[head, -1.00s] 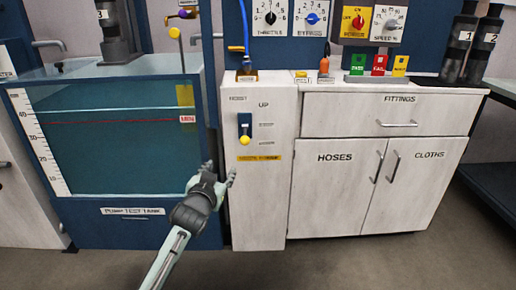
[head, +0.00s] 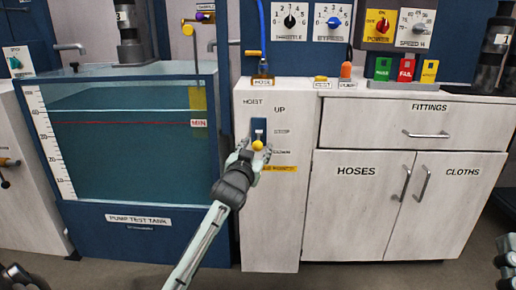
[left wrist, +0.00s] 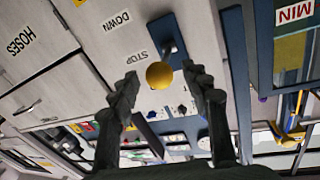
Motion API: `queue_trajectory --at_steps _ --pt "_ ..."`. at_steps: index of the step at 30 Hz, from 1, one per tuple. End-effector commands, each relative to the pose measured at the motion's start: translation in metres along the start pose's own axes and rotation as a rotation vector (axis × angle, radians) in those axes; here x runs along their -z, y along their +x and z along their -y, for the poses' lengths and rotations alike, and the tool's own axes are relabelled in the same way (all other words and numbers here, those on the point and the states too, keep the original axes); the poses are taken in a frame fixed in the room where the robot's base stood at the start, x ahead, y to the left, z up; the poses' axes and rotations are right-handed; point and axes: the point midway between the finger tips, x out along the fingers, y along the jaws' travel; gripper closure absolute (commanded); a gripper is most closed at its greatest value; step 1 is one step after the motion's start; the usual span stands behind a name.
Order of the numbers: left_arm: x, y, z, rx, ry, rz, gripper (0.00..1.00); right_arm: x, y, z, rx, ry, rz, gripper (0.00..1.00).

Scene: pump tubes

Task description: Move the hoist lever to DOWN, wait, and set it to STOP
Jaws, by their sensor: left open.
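The hoist lever (head: 257,145) has a yellow ball knob and sits on a blue plate (head: 258,125) on the white cabinet front. UP is printed at the top, with two smaller labels below it. The knob appears level with the lower part of the plate; which mark the lever is set to I cannot tell. My left gripper (head: 252,154) is open at the knob. In the left wrist view the yellow knob (left wrist: 160,75) shows between the two spread fingertips (left wrist: 160,88), not gripped. STOP (left wrist: 135,57) and DOWN (left wrist: 117,19) read upside down there.
The glass pump test tank (head: 140,218) stands to the left, with a yellow plate hanging at its right side. Drawer and door handles (head: 421,186) stick out at the right. A dark and pale part, perhaps my right arm, shows at the lower right edge.

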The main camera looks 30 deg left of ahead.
Motion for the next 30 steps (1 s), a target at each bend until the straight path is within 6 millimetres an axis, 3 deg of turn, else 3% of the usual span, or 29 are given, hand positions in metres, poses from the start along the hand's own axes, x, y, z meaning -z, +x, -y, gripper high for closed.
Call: queue_trajectory --at_steps 4,13,24,30 --pt "-0.0002 0.0125 -0.0001 0.0 0.0 0.0 0.53 0.0031 -0.0002 -0.0007 -0.001 -0.002 -0.024 1.0" --pt "-0.0001 0.0148 -0.0002 -0.001 0.0 0.0 0.53 0.0038 -0.0002 -0.0009 -0.001 -0.002 -0.028 1.0" --pt "-0.0002 0.0146 -0.0002 -0.001 0.0 0.0 0.98 0.0036 -0.0002 -0.001 -0.001 -0.002 -0.027 1.0" --pt "-0.0003 0.0145 -0.0003 -0.001 0.0 0.0 1.0 0.0036 -0.0001 -0.001 -0.001 -0.002 -0.027 1.0"
